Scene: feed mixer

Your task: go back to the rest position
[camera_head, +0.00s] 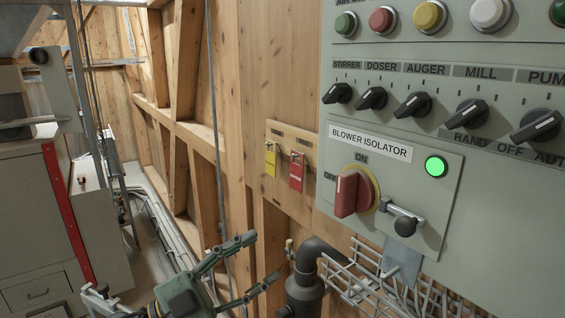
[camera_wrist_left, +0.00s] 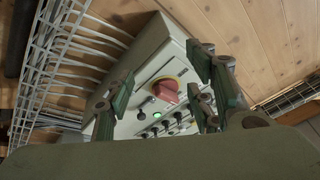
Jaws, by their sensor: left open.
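My left gripper (camera_head: 262,262) is at the bottom of the head view, open and empty, in front of the wooden wall and below the control panel. Its green fingers (camera_wrist_left: 160,95) also stand apart in the left wrist view, with the panel between and beyond them. The red blower isolator knob (camera_head: 352,194) sits on its plate at the right of the head view, and it also shows in the left wrist view (camera_wrist_left: 166,90). The gripper is apart from the knob. A green lamp (camera_head: 436,166) beside it is lit. My right gripper is not in view.
A grey control panel (camera_head: 490,200) with several knobs fills the right side. Below it are a wire tray (camera_head: 380,279) and a dark pipe (camera_head: 306,285). Yellow (camera_head: 270,158) and red (camera_head: 296,171) tags hang on a wooden board. A grey cabinet (camera_head: 28,215) stands left.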

